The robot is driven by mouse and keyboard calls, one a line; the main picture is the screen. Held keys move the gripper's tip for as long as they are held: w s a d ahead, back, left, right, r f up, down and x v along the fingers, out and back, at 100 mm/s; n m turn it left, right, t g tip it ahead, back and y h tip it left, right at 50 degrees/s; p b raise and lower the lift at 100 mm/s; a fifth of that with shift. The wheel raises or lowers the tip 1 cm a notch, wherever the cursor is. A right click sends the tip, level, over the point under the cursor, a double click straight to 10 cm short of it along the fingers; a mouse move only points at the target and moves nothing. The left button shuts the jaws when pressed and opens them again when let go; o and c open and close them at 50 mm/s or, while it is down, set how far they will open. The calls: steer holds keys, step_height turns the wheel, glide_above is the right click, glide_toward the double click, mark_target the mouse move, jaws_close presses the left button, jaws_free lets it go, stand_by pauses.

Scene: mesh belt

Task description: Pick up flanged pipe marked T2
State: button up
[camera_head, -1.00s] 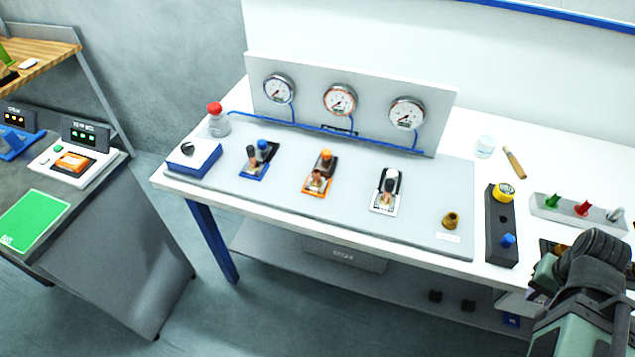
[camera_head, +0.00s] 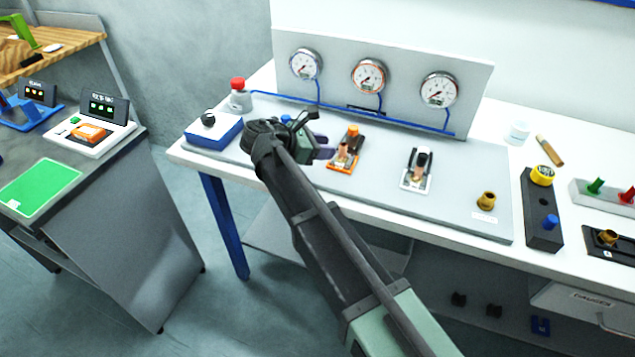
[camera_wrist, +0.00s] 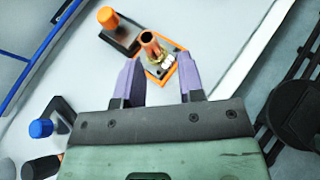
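A copper pipe with a brass flange (camera_wrist: 149,44) stands in the orange-edged fixture (camera_wrist: 178,53), beside an orange-capped clamp (camera_wrist: 108,19). The pipe (camera_head: 343,150) also shows in the head view, in the middle fixture. No T2 mark is legible on it. My gripper (camera_wrist: 158,68) is open and empty, its two purple fingers apart and pointing at this pipe. The pipe lies just beyond the fingertips, between their lines. In the head view my gripper (camera_head: 324,148) is left of the orange fixture, mostly hiding the blue one. Another copper pipe (camera_head: 414,172) stands in the white fixture.
A gauge panel (camera_head: 455,72) with blue piping stands behind the fixtures. A brass fitting (camera_head: 486,200) and a dark block (camera_head: 542,215) are at right. The grey plate between the white fixture and the fitting is clear.

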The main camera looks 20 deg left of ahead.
mark_target(347, 157)
steer(key=a, duration=0.2)
steer(key=f, duration=0.1)
steer(key=shift+s+a+n, duration=0.25)
steer(key=shift+a+n, duration=0.15)
steer(key=shift+s+r+t, duration=0.1)
steer(key=shift+r+t, duration=0.2)
steer(key=shift+r, duration=0.05)
steer(key=shift+d, duration=0.3)
steer(key=b+x, duration=0.1)
steer(key=x, duration=0.4)
steer(key=shift+a+f+b, duration=0.1)
steer(key=shift+b, duration=0.3)
steer(key=shift+w+d, duration=0.2)
steer(key=shift+w, duration=0.05)
steer(key=b+x, duration=0.1)
steer(key=x, duration=0.4)
steer(key=shift+w+d+b, duration=0.1)
steer(key=shift+w+b, duration=0.05)
steer(key=shift+b, duration=0.2)
jaws_close()
